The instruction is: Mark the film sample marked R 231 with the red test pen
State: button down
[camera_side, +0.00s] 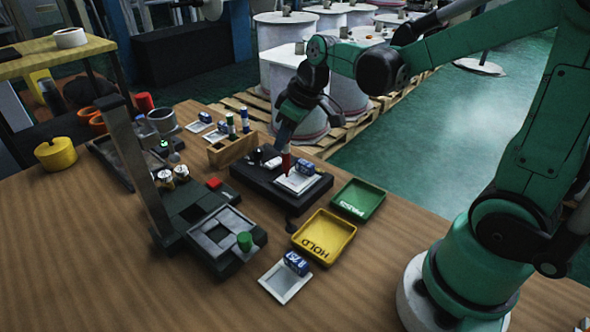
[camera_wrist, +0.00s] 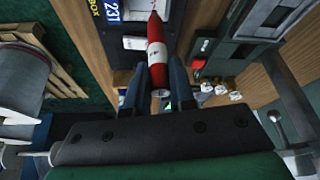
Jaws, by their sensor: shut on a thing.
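My gripper (camera_wrist: 157,68) is shut on the red test pen (camera_wrist: 156,52), which has a white band and lies between the two fingers. In the side view my gripper (camera_side: 288,136) is over the black block, with the red pen (camera_side: 286,160) pointing down at it. A pale film sample (camera_side: 296,184) with a blue tag (camera_side: 307,168) lies on the black block (camera_side: 262,187), close by the pen. In the wrist view a blue tag (camera_wrist: 113,10) beside the pen's far end reads 231. I cannot tell whether the pen's tip touches the film.
A yellow HOLD tray (camera_side: 324,258) and a green PASS tray (camera_side: 376,206) stand right of the block. Another tagged sample (camera_side: 285,281) lies in front.

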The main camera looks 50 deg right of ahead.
jog(key=shift+r, duration=2.95)
